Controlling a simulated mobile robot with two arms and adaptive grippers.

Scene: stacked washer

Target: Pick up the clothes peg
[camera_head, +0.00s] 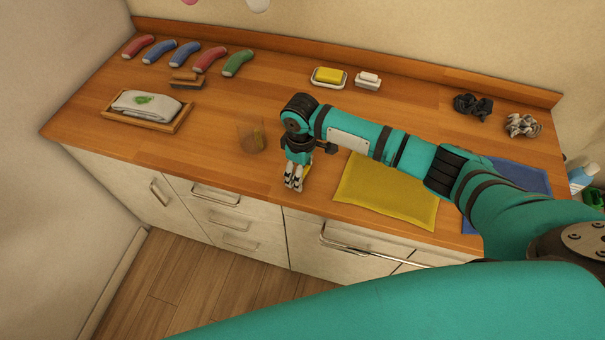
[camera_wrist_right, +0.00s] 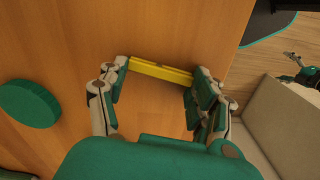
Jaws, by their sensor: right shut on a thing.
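The yellow clothes peg (camera_wrist_right: 160,70) lies across between the two fingertips of my right gripper (camera_wrist_right: 158,82) in the right wrist view, its ends at the fingers. In the head view my right gripper (camera_head: 294,184) points down close above the wooden worktop near its front edge, and only a bit of the yellow peg (camera_head: 308,169) shows beside the fingers. My right gripper is shut on the peg. Whether the peg touches the worktop is not clear. My left gripper is not in view.
A clear glass (camera_head: 252,138) stands just left of the gripper. A yellow cloth (camera_head: 388,190) lies to the right, partly under my arm. A wooden tray (camera_head: 178,127) with folded cloth is at the left. A soap dish (camera_head: 329,84) stands at the back.

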